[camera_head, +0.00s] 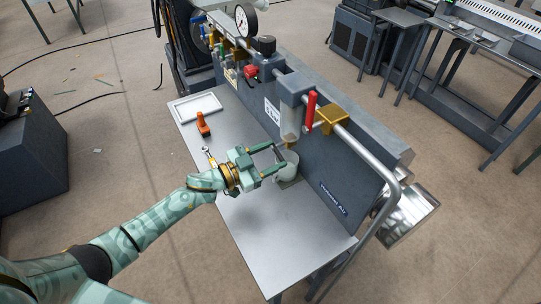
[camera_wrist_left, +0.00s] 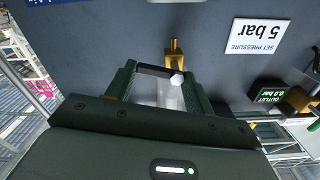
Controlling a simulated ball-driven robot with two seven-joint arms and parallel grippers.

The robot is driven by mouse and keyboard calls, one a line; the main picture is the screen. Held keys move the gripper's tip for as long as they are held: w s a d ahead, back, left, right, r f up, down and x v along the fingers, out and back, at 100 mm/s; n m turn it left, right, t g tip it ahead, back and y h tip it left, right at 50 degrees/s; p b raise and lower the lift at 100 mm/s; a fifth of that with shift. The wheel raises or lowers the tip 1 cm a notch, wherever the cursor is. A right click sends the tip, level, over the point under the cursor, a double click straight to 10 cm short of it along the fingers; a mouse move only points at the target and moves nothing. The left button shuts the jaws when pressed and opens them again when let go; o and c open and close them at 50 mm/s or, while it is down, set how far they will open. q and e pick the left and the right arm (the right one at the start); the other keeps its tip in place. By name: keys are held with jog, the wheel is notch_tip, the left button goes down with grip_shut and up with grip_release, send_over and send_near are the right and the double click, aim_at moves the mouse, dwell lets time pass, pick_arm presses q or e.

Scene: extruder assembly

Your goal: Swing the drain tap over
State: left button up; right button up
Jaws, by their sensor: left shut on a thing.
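My left gripper (camera_head: 279,157) reaches in from the left, just in front of the clear filter bowl (camera_head: 290,120) and above the grey cup (camera_head: 292,158). In the left wrist view, which shows the scene upside down, a black lever with a pale end (camera_wrist_left: 158,72) lies between the two fingertips (camera_wrist_left: 160,78). The fingers appear closed on this lever. The exact finger contact is too small to tell. My right gripper is not in view.
A red handle (camera_head: 310,111) and a brass block (camera_head: 332,119) sit close right of the bowl. A bent pipe (camera_head: 376,166) runs along the front.

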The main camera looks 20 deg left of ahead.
pick_arm(q)
jog(key=shift+w+a+f+m+b, duration=0.25)
jog(key=shift+m+b, duration=0.65)
jog(key=shift+m, duration=1.65)
jog(key=shift+w+a+f+m+b, duration=0.3)
jog(key=shift+m+b, duration=0.55)
jog(key=shift+m, duration=1.65)
jog(key=shift+w+a+f+m+b, duration=0.1)
jog(key=shift+f+m+b, duration=0.55)
jog(key=shift+m, duration=1.9)
jog(key=shift+r, duration=0.25)
jog(key=o, duration=1)
jog(key=v, duration=1.6)
jog(key=shift+s+a+r, duration=0.1)
jog(key=shift+a, duration=0.05)
